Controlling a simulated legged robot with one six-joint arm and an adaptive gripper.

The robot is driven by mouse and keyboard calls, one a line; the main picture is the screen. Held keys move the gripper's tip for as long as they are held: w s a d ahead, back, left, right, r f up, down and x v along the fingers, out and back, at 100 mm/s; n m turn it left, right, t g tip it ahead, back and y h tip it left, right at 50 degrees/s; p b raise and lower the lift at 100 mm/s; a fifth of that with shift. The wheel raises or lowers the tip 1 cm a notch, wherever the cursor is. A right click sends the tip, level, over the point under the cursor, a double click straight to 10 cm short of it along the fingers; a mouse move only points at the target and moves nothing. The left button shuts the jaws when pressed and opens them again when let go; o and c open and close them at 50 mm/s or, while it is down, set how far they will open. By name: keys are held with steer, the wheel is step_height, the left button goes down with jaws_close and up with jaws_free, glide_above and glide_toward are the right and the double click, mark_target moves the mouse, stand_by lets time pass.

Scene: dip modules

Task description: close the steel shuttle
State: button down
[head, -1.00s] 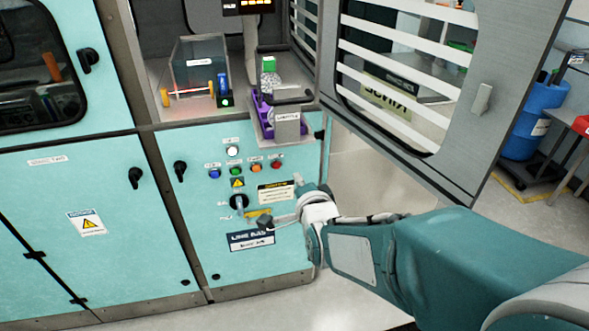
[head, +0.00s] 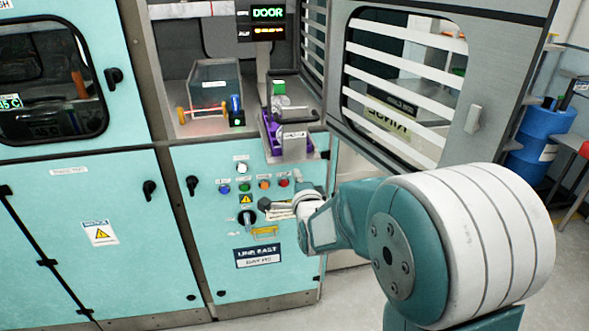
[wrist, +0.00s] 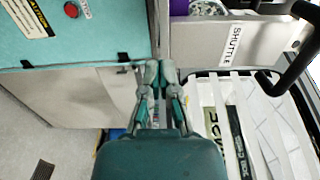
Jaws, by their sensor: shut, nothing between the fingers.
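The steel shuttle (head: 294,150) is a grey sliding tray with a labelled front, standing out from the cabinet opening. It carries a purple holder (head: 270,130) and a clear green-capped bottle (head: 279,98). A dark bar handle (head: 298,120) crosses its front. In the wrist view the shuttle front (wrist: 205,50) reads "SHUTTLE", and its black handle (wrist: 296,58) is at the right. My gripper (head: 266,204) is below the shuttle, in front of the button panel. In the wrist view my gripper (wrist: 160,66) is shut and empty, left of the label and apart from the handle.
The slatted cabinet door (head: 480,75) stands open on the right. Buttons (head: 264,184) and a black rotary switch (head: 246,218) sit on the teal panel. A blue barrel (head: 540,140) stands at the far right.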

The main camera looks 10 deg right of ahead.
steer(key=shift+w, duration=1.8)
steer(key=shift+w, duration=0.1)
